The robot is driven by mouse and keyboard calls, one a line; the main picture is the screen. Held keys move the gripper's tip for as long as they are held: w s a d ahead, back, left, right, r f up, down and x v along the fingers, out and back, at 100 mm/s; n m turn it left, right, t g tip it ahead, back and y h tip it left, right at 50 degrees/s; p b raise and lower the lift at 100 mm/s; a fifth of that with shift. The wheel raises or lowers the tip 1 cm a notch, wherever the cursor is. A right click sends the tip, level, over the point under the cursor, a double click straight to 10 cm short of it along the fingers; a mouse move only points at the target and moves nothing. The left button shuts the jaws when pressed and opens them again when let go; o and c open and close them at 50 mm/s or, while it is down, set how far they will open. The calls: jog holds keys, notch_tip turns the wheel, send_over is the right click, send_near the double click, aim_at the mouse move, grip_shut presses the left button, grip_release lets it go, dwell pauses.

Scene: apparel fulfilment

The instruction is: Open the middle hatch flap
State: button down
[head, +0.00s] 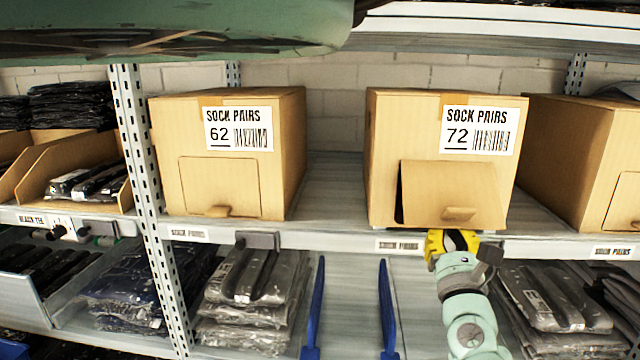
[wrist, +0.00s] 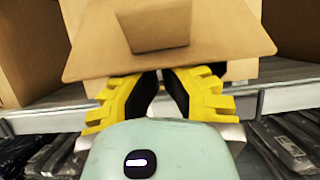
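The middle box (head: 385,140) is cardboard, marked SOCK PAIRS 72, and stands on the shelf. Its hatch flap (head: 425,190) is tilted outward at the bottom, with a dark gap at its left side. A small tab (head: 459,213) sits low on the flap. In the wrist view the flap (wrist: 225,40) hangs over my gripper (wrist: 161,78), and its tab (wrist: 158,30) shows. In the head view my gripper (head: 453,238) is just below the flap's lower edge. The flap hides the fingertips in the wrist view, so I cannot tell their opening or contact.
A box marked 62 (head: 290,150) with a closed hatch (head: 200,180) stands left. Another box (head: 565,150) stands right. The shelf edge (head: 330,238) runs just under the boxes. Bagged garments (head: 250,290) and blue dividers (head: 386,310) are on the lower shelf.

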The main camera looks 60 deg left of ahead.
jog(key=p, duration=0.2)
jog(key=r+p, duration=0.1)
jog(key=shift+s+d+r+g+h+p, duration=0.25)
jog(key=shift+s+d+g+h+p, duration=0.05)
jog(key=shift+s+g+p, duration=0.1)
jog(key=shift+s+d+p, duration=0.1)
jog(key=shift+d+p, duration=0.1)
jog(key=shift+p, duration=0.7)
jog(key=shift+d+f, duration=0.1)
jog(key=shift+f, duration=0.15)
